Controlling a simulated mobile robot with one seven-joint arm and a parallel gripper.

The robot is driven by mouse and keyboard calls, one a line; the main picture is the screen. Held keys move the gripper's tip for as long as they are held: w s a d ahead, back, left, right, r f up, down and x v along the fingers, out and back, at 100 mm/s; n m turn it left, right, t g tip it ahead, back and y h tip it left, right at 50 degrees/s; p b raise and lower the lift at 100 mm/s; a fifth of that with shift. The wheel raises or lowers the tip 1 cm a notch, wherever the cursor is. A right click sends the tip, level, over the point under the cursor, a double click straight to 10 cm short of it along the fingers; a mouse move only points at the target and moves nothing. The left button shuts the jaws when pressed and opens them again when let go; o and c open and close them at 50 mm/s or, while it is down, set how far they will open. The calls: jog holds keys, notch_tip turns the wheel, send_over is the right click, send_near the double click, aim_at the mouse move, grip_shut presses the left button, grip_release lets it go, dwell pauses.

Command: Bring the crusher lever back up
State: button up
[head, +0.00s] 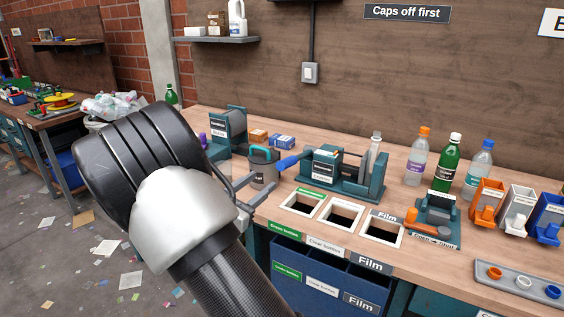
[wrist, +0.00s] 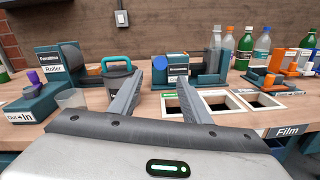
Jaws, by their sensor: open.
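The crusher (head: 345,180) is a teal machine on the bench, behind the openings in the bench top. Its lever (head: 289,162) has a blue grip that sticks out low at the machine's left end, near horizontal. In the wrist view the crusher (wrist: 178,62) stands straight ahead, and the lever's blue grip (wrist: 174,80) shows nearly end-on just beyond the fingertips. My gripper (head: 266,180) is open and empty, short of the grip. In the wrist view my gripper (wrist: 159,79) points at the crusher's front left. Whether a finger touches the grip cannot be told.
A grey pot with a teal handle (head: 263,170) stands close left of the grip. A roller machine (head: 229,127) is further left. Several bottles (head: 447,160) stand at the back right. Framed openings (head: 342,214) lie in front of the crusher. Space above the lever looks clear.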

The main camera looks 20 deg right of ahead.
aim_at(287, 162)
jog(key=b+x, duration=0.2)
jog(key=x, duration=1.3)
jog(key=shift+f, duration=0.1)
grip_shut()
